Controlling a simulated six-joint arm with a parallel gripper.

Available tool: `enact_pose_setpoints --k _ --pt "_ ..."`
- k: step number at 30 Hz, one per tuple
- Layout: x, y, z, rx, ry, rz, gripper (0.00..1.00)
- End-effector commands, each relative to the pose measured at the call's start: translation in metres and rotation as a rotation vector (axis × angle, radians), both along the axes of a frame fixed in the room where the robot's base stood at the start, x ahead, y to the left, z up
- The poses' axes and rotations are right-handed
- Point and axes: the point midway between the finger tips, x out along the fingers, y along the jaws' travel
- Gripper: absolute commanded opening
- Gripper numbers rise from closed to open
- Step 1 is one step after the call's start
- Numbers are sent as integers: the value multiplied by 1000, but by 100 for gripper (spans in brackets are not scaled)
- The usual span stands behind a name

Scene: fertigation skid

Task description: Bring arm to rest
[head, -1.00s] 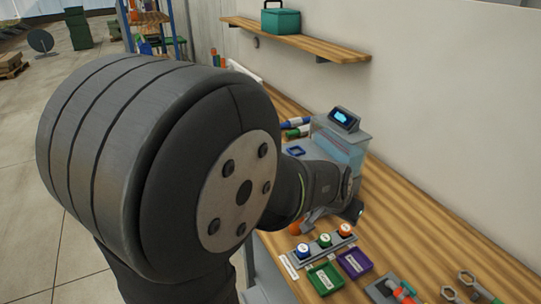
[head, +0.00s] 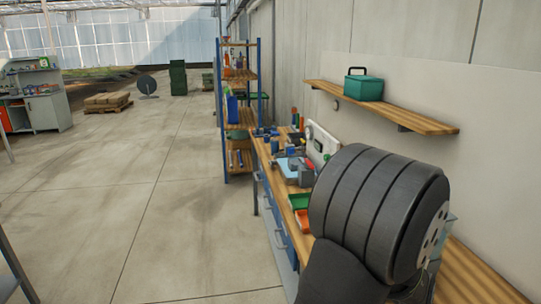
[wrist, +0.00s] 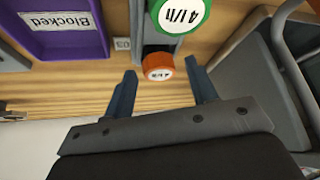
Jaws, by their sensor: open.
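My gripper (wrist: 160,66) shows in the wrist view with its two blue-grey fingers apart and nothing clamped between them. An orange round piece (wrist: 158,73) marked 4 l/h appears between the fingertips, over the wooden bench; I cannot tell its distance from them. A larger green round piece (wrist: 180,13) with a similar label is just beyond it on a grey holder. In the head view my arm fills the lower right, and my gripper is hidden or out of frame.
A purple tray (wrist: 104,47) labelled Blocked lies left in the wrist view; grey equipment (wrist: 272,85) is at right. In the head view, the wall shelf (head: 375,107) carries a green case (head: 363,88). A shelving rack (head: 240,100) stands behind; floor at left is open.

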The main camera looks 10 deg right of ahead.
Motion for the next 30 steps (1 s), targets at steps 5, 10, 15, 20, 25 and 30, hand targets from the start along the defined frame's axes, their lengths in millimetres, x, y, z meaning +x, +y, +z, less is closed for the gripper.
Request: enact_pose_setpoints --k 5,10,15,20,25,30 --pt "0 -1 -4 -1 0 0 52" --pt "0 -1 -3 0 0 0 52" --pt "0 -1 -2 -1 0 0 52" --pt "-1 3 8 -3 -1 0 52" --pt "-5 13 26 -4 -2 -1 52" --pt "-10 23 46 -4 -2 0 52"
